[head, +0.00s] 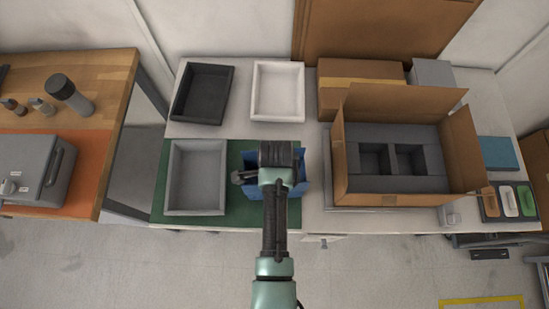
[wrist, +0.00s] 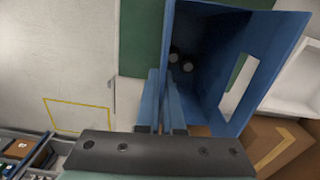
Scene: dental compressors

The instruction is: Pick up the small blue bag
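The small blue bag (head: 301,190) is at the green mat, right of a grey tray, mostly hidden under my gripper in the head view. In the wrist view the bag (wrist: 210,100) is open-topped, with a slot-like handle hole in its right wall and small dark round things inside. My gripper's fingers (wrist: 163,78) are close together, one on each side of the bag's left wall, and appear shut on it. The fingertips are hidden in the head view. I cannot tell whether the bag touches the mat.
The grey tray (head: 197,178) stands close left on the green mat (head: 235,213). Black (head: 203,93) and white (head: 278,92) trays stand behind. An open cardboard box (head: 392,183) with grey inserts stands close right. A wooden bench (head: 105,75) is at the left. Floor is free in front.

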